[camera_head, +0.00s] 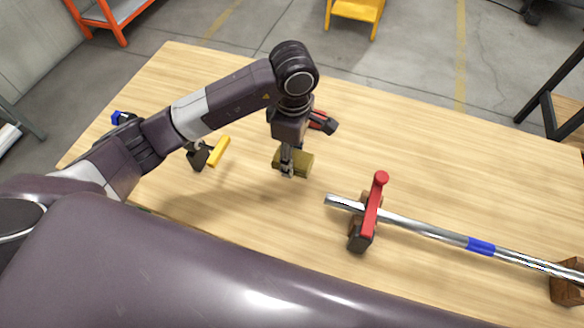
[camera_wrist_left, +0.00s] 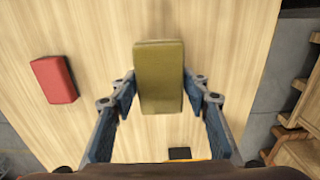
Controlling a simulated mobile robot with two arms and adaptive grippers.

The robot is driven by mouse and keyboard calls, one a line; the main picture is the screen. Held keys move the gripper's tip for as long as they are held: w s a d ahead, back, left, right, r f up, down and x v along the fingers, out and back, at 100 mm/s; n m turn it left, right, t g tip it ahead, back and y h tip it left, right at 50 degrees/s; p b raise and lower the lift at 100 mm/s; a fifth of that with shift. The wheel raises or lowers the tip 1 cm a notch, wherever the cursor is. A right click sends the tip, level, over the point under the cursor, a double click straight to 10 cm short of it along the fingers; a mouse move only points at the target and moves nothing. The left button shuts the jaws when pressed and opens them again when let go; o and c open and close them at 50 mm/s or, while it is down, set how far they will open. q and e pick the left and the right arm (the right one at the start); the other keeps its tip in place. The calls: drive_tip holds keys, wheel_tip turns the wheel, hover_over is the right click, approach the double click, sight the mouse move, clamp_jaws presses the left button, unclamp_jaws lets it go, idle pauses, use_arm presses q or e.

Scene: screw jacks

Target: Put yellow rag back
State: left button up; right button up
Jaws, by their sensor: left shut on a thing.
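The yellow rag (camera_head: 302,163) is a folded, olive-yellow block near the middle of the wooden table. My left gripper (camera_head: 287,171) points down and is shut on it. In the left wrist view the yellow rag (camera_wrist_left: 160,75) sits between the two fingers (camera_wrist_left: 160,90). I cannot tell whether the rag touches the table or is a little above it. My right gripper is not in view.
A red block (camera_wrist_left: 54,80) lies on the table (camera_head: 440,150). A red-handled clamp (camera_head: 376,205) grips a metal bar (camera_head: 425,230) with a blue band, and a wooden block (camera_head: 567,283) stands at its right end. A yellow-handled clamp (camera_head: 218,151) stands left. The table's back right is clear.

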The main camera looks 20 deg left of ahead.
sight(293, 179)
use_arm(q)
drive_tip(key=shift+f, duration=1.3)
wheel_tip(293, 179, down, 4)
drive_tip(key=shift+p, duration=0.5)
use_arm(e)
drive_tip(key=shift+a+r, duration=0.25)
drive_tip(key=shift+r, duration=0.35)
use_arm(q)
drive_tip(key=shift+f, duration=0.2)
drive_tip(key=o, duration=1.1)
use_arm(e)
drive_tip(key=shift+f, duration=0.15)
use_arm(q)
drive_tip(key=shift+r, duration=0.1)
